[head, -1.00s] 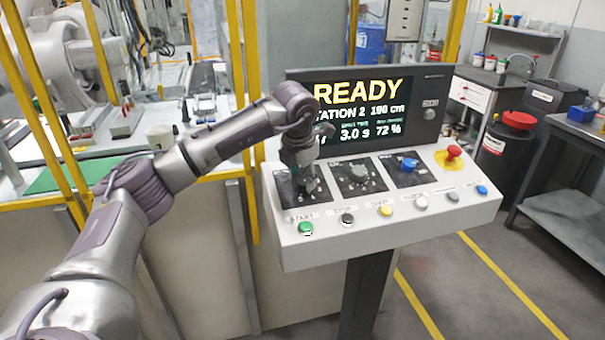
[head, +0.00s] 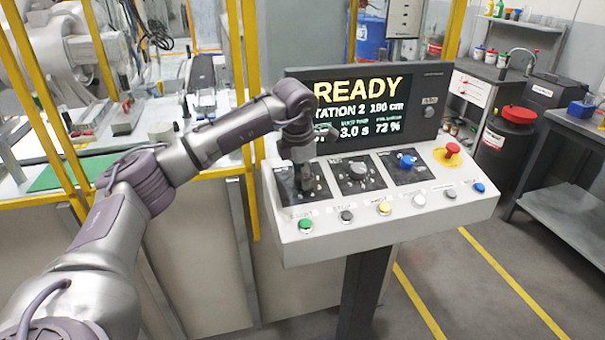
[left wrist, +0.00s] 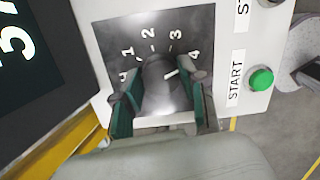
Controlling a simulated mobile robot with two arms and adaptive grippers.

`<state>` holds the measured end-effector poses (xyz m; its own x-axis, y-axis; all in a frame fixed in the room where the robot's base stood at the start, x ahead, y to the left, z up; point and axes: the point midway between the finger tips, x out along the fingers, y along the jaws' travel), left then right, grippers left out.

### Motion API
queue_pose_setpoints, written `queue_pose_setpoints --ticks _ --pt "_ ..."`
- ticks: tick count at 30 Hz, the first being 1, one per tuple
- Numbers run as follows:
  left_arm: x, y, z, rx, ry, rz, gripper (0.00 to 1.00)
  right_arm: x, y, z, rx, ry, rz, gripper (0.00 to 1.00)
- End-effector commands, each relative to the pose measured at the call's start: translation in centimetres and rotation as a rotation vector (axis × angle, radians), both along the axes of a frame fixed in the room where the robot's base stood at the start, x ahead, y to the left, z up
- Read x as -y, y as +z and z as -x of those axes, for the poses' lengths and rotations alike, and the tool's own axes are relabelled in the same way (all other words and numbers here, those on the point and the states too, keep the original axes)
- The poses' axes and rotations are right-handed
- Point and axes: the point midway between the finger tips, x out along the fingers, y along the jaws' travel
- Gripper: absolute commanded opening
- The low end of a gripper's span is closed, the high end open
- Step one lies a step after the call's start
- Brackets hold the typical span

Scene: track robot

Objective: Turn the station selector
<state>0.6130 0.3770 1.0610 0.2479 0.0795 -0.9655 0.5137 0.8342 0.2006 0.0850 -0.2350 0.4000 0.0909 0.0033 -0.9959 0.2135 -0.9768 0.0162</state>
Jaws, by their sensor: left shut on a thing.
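The station selector is a dark round knob (left wrist: 158,72) on a dark plate numbered 1 to 4, at the left end of the console. Its white mark points up and right, roughly toward the 4. My left gripper (left wrist: 163,88) has its green-lined fingers on either side of the knob and is shut on it. In the head view my left gripper (head: 303,183) reaches down onto the plate and hides most of the knob. The screen (head: 366,108) reads READY and STATION 2. My right gripper is not in view.
The console's front edge carries a green START button (head: 306,225) and several other buttons. A yellow post (head: 248,130) stands close on the left.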

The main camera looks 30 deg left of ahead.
Motion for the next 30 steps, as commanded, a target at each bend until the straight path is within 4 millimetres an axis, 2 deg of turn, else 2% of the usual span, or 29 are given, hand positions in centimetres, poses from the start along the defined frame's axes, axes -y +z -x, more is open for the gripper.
queue_pose_setpoints --ticks 5,6,10,18,22,26,30 --pt "0.0 0.1 0.0 0.002 0.001 -0.001 0.07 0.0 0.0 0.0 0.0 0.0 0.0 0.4" --pt "0.0 0.1 0.0 0.002 0.001 -0.001 0.45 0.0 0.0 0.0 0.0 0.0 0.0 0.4" --pt "0.0 0.1 0.0 0.002 0.001 -0.001 0.67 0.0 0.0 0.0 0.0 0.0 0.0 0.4" --pt "0.0 0.0 0.0 0.001 0.001 0.0 0.67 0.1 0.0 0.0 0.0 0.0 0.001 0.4" --pt "0.0 0.7 0.1 0.003 0.001 0.0 0.67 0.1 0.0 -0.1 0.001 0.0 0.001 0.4" --pt "0.2 2.6 0.5 0.006 0.0 0.0 0.67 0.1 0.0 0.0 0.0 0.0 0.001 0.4" --pt "0.4 5.5 1.3 0.006 0.0 0.0 0.67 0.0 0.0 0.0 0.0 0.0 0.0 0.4"
